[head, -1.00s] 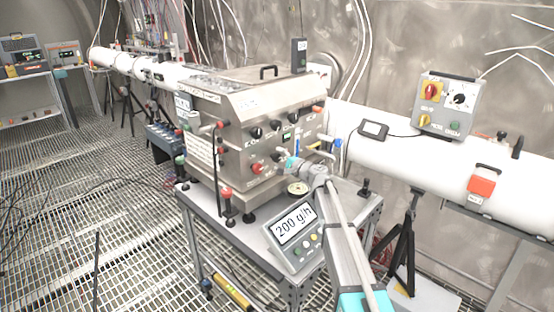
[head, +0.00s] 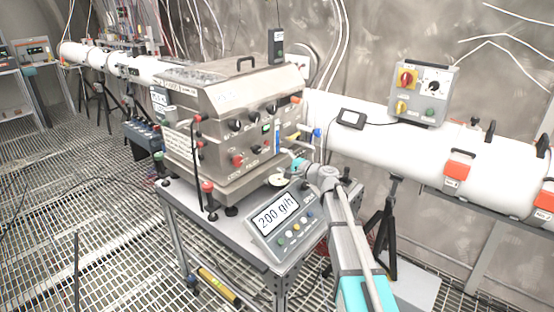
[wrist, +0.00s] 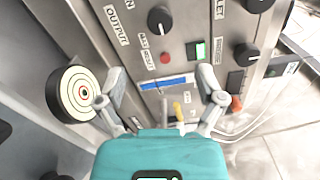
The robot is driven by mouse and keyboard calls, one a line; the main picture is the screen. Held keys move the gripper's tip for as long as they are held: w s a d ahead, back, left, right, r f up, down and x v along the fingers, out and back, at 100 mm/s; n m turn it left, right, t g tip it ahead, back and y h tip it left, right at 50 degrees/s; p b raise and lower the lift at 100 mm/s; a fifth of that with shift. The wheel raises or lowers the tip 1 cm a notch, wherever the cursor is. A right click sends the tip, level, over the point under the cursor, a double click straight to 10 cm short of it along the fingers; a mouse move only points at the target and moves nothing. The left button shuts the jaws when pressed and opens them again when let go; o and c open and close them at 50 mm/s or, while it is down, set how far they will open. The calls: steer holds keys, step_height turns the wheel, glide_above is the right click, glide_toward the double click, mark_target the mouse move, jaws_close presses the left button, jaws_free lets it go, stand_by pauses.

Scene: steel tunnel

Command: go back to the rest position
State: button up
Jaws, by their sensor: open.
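My gripper (head: 294,160) is in front of the lower right part of the steel box's front panel (head: 252,140), with my arm reaching up to it from the bottom of the head view. In the wrist view my gripper (wrist: 161,80) has its two fingers spread apart with nothing between them. Behind the gap are a blue-and-white slider (wrist: 166,83), a green-lit switch (wrist: 197,50) and black knobs (wrist: 160,19). I cannot tell whether the fingertips touch the panel.
A round target disc (wrist: 74,94) is close beside the left finger. A display reading 200 g/h (head: 280,215) stands on the cart's front edge. A white pipe (head: 400,150) with a grey control box (head: 422,92) runs along the right. Grating floor (head: 110,220) is open on the left.

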stand_by(0.3)
steer(key=n+g+h+p, duration=0.2)
steer(key=n+g, duration=0.2)
steer(key=n, duration=0.1)
glide_above(284, 202)
step_height(284, 202, down, 4)
steer(key=shift+f, duration=0.2)
steer(key=s+d+f+n+g+h, duration=0.1)
steer(key=s, duration=0.2)
steer(key=s+d+f+g+h+p, duration=0.1)
steer(key=s+f, duration=0.1)
steer(key=s, duration=0.1)
steer(key=s+d+f+n+g+h+p, duration=0.1)
steer(key=s+d+h, duration=0.1)
steer(key=s, duration=0.1)
steer(key=shift+s+f+n, duration=0.15)
steer(key=shift+f+n, duration=0.15)
steer(key=shift+f, duration=0.05)
steer(key=s+d+f+n+g+h+p, duration=0.2)
steer(key=s+d+h, duration=0.6)
steer(key=s+d, duration=0.4)
steer(key=s+g+p, duration=0.1)
steer(key=s+g, duration=0.1)
steer(key=s, duration=0.1)
steer(key=shift+s+d+f, duration=0.25)
steer(key=shift+s+d, duration=0.05)
steer(key=shift+d, duration=0.1)
stand_by(3.2)
